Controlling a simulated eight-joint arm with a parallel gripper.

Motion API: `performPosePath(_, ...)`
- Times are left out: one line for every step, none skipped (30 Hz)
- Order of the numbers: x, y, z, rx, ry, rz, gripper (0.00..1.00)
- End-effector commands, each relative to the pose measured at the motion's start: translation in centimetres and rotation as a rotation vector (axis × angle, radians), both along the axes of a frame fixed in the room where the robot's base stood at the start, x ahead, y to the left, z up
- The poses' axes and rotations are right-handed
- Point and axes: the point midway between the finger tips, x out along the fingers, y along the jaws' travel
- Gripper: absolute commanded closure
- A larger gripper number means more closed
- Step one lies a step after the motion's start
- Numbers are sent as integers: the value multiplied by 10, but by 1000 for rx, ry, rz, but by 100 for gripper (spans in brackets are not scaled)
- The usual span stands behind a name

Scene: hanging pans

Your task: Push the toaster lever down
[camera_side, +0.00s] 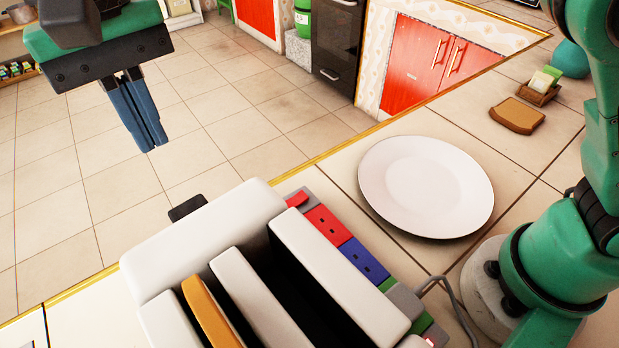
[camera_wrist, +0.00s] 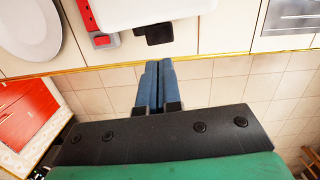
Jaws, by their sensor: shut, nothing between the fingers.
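The white toaster (camera_side: 200,238) stands on the tiled counter at the lower middle of the side view; part of it shows at the top of the wrist view (camera_wrist: 150,10). Its black lever (camera_side: 187,208) sticks out from the end facing the counter's edge, and it also shows in the wrist view (camera_wrist: 158,33). A slice of bread (camera_side: 207,312) sits in one slot. My gripper (camera_side: 155,147) is shut and empty, its blue fingers apart from the lever. In the wrist view the fingertips (camera_wrist: 160,63) point towards the lever with a gap between.
A white plate (camera_side: 425,187) lies on the counter right of the toaster. Beyond it are another bread slice (camera_side: 517,115), a small basket (camera_side: 540,92) and a teal ball (camera_side: 570,58). A grey cord (camera_side: 452,290) runs beside the toaster. Open floor lies past the counter's edge.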

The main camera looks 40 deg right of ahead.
Motion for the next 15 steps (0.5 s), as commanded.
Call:
performPosePath(0,0,0,0,0,0,100)
performPosePath(0,0,0,0,0,0,100)
performPosePath(0,0,-1,0,-1,0,100)
performPosePath(0,0,-2,1,-1,0,100)
performPosePath(0,0,-3,1,-1,0,100)
performPosePath(0,0,-6,1,-1,0,100)
performPosePath(0,0,-8,1,-1,0,100)
performPosePath(0,0,-11,1,-1,0,100)
performPosePath(-1,0,-16,1,-1,0,100)
performPosePath(-2,0,-20,1,-1,0,100)
performPosePath(-2,-1,-23,1,-1,0,100)
performPosePath(-3,-1,-29,1,-1,0,100)
performPosePath(-3,0,-33,1,-1,0,100)
performPosePath(-3,0,-37,1,-1,0,100)
performPosePath(-4,-1,-42,1,-1,0,100)
